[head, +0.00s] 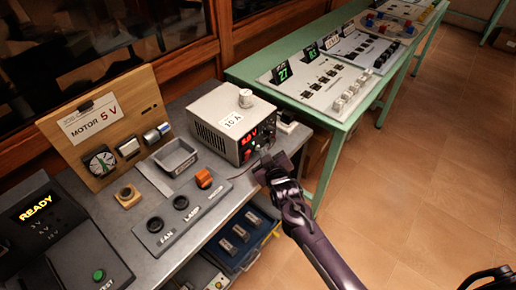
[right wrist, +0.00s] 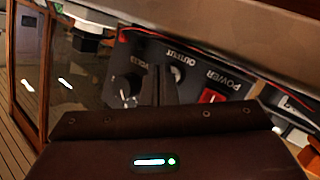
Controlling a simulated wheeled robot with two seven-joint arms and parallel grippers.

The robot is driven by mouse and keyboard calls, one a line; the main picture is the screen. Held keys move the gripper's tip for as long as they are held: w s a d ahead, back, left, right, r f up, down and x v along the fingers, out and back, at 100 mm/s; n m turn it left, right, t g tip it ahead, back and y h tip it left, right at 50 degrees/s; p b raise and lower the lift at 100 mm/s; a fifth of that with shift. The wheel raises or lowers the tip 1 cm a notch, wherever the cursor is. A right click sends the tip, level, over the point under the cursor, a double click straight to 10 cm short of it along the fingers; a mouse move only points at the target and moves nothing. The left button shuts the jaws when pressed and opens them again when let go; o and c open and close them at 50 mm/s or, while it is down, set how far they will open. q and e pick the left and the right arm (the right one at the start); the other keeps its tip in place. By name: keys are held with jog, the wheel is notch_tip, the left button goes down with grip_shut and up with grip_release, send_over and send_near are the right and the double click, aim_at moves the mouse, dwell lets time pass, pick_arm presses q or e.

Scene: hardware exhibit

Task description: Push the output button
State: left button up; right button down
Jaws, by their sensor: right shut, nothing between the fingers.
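The power supply (head: 218,128) is a grey box with a red lit display on its front and a "10 A" card on top. In the right wrist view its dark front panel shows tilted, with a pale round output button (right wrist: 177,74) under the word OUTPUT. My right gripper (head: 266,163) is shut and empty, just in front of the panel's lower part. Its dark fingers (right wrist: 161,86) show in the wrist view between a knob and the output button, partly covering the panel. I cannot tell whether the fingertips touch the panel. My left gripper is not in view.
A red power switch (right wrist: 212,96) and a round knob (right wrist: 127,87) flank the output button. A switch box (head: 178,215) with an orange rocker lies in front of the supply. A green table (head: 342,121) with exhibits stands to the right.

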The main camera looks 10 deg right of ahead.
jog(key=shift+w+a, duration=0.25)
jog(key=shift+w, duration=0.05)
dwell(0.7)
dwell(0.3)
jog(key=shift+s+d+r+p, duration=0.1)
jog(key=shift+s+d+p, duration=0.3)
jog(key=shift+s+p, duration=0.1)
jog(key=shift+s+d, duration=0.15)
jog(key=shift+s, duration=0.05)
